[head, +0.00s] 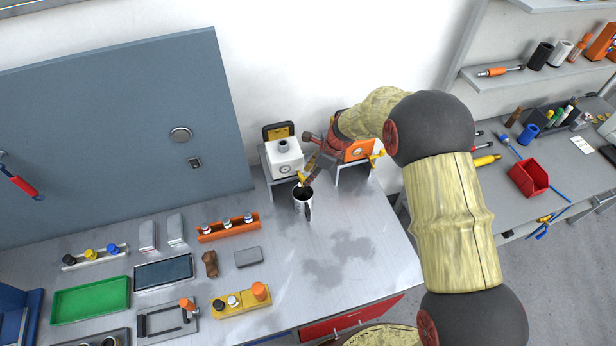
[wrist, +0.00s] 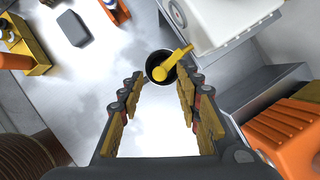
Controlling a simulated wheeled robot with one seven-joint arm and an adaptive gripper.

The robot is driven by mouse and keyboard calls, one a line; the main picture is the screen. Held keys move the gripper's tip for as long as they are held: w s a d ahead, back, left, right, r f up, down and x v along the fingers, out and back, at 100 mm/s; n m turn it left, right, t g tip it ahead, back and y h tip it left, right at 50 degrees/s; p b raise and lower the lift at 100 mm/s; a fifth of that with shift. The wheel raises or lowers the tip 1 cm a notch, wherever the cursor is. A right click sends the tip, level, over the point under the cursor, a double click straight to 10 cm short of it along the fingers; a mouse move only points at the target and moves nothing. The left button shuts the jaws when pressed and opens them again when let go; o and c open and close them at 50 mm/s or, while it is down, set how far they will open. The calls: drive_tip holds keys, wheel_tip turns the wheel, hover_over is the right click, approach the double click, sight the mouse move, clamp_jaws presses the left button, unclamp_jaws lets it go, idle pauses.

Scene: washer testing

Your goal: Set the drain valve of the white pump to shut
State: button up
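The white pump (head: 284,158) stands on a grey stand against the back wall; its white body (wrist: 222,18) fills the upper right of the wrist view. Its yellow drain valve lever (wrist: 170,64) slants from the pump's lower side, over the dark mouth of a metal mug (head: 303,203). In the head view the lever (head: 302,180) is small and partly covered by my gripper. My gripper (wrist: 162,84) is open and empty, its fingers spread either side of the line to the lever. The lever appears just beyond the fingertips; contact cannot be told.
An orange pump (head: 358,151) with its own yellow lever stands close to the right, partly behind my arm; it also shows in the wrist view (wrist: 288,130). The bench top in front of the mug is clear. Trays, blocks and knobbed strips lie to the left.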

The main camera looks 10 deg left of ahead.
sight(303, 177)
drive_tip(key=shift+x, duration=1.25)
drive_tip(key=shift+c, duration=0.9)
clamp_jaws()
